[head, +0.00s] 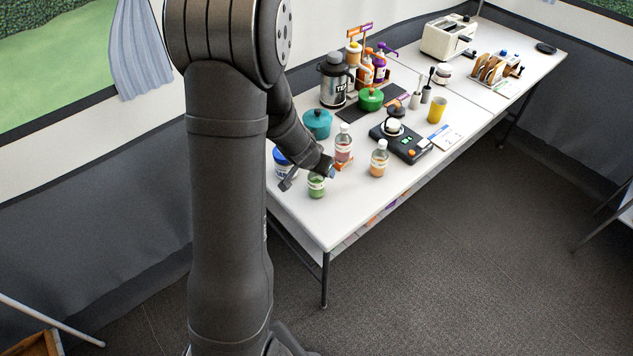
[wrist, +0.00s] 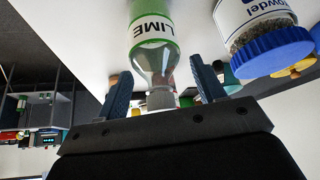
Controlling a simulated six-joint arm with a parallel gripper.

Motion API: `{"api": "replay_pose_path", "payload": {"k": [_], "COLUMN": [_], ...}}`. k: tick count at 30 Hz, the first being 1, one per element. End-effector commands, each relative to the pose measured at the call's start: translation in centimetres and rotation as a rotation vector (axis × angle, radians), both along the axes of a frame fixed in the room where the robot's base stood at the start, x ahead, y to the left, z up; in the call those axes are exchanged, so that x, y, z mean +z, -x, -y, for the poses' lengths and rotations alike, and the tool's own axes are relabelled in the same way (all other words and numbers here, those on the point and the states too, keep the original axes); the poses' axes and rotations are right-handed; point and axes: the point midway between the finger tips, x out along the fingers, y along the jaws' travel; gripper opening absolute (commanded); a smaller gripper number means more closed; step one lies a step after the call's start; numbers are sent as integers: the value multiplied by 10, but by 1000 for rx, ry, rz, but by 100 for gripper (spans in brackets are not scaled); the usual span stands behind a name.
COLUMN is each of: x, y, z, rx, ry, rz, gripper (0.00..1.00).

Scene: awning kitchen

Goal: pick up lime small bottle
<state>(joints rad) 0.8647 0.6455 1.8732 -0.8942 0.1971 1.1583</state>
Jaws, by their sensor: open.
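The lime small bottle (head: 316,186) stands upright near the front left end of the white table in the head view. It has a green body, a clear neck and a grey cap. In the wrist view the lime bottle (wrist: 154,42) appears upside down, its label reading LIME. My gripper (wrist: 160,90) is open, with one finger on each side of the bottle's neck and cap. Gaps show between the fingers and the bottle. In the head view my gripper (head: 308,180) is right at the bottle, partly hiding it.
A blue-lidded jar (wrist: 272,48) stands close beside one finger; the jar (head: 281,160) is partly hidden by my arm in the head view. A red-filled bottle (head: 343,146) and an orange-filled bottle (head: 379,160) stand to the right. The table's front edge (head: 345,241) is near.

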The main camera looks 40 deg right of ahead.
Motion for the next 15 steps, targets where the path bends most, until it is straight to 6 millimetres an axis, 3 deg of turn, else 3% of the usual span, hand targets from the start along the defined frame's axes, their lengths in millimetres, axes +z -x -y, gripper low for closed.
{"api": "replay_pose_path", "payload": {"k": [8, 15], "x": [-2, -2], "y": [0, 0], "z": [1, 1], "rx": [-1, -1], "ry": [0, 0], "rz": [0, 0], "gripper": [63, 16]}}
